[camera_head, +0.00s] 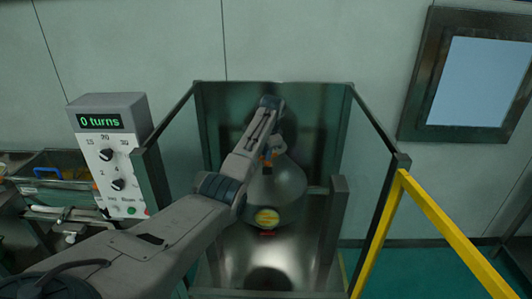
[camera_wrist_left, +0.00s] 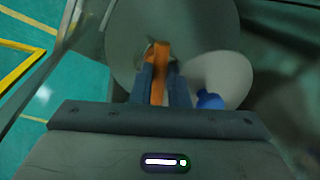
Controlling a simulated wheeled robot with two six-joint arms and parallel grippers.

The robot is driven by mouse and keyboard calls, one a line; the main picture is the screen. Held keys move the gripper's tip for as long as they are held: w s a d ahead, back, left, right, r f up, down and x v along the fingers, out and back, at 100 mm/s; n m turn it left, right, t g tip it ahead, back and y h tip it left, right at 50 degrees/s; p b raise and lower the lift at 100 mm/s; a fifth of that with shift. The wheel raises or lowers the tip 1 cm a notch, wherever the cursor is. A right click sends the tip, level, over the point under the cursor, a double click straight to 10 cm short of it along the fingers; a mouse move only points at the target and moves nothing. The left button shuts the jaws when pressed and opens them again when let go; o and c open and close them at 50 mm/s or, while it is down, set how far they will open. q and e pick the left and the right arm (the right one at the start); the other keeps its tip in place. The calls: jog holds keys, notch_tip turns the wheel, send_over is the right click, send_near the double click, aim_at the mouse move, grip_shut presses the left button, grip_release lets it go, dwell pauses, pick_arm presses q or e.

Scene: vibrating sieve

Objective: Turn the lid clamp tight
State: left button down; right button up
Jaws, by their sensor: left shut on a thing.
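The grey rounded sieve vessel (camera_head: 278,188) stands inside an open-topped frame in the head view, with a yellow round label low on its front. The orange lid clamp (camera_wrist_left: 160,68) stands upright between my fingers in the left wrist view; a small orange part of it shows in the head view (camera_head: 267,156). My left gripper (camera_wrist_left: 156,84) is shut on the clamp, with a dark blue finger on each side. In the head view my left gripper (camera_head: 270,152) is partly hidden by its own arm. My right gripper is not in view.
A control box (camera_head: 112,160) with knobs reads "0 turns" at the left. Dark frame posts (camera_head: 333,230) stand around the vessel. A yellow rail (camera_head: 440,232) is at the right. A tray with items (camera_head: 55,180) sits at far left. A blue part (camera_wrist_left: 208,100) lies right of my fingers.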

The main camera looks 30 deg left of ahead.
pick_arm(q)
jog(key=n, duration=0.2)
jog(key=n+g, duration=0.1)
jog(key=n, duration=0.1)
jog(key=shift+w+d+r+n, duration=0.1)
jog(key=shift+d+n, duration=0.1)
jog(key=shift+n, duration=0.1)
jog(key=n+b, duration=0.1)
jog(key=n, duration=0.1)
jog(key=shift+n, duration=0.4)
jog(key=shift+w+d+n+g+b, duration=0.15)
jog(key=shift+n+g+b, duration=0.25)
jog(key=shift+n+b, duration=0.4)
jog(key=shift+f+n+b, duration=0.2)
jog(key=shift+n+b, duration=0.5)
jog(key=shift+n, duration=0.1)
jog(key=shift+r+n+g+b, duration=0.15)
jog(key=shift+n+g+b, duration=0.15)
jog(key=shift+n+b, duration=0.7)
jog(key=c, duration=1.4)
grip_release()
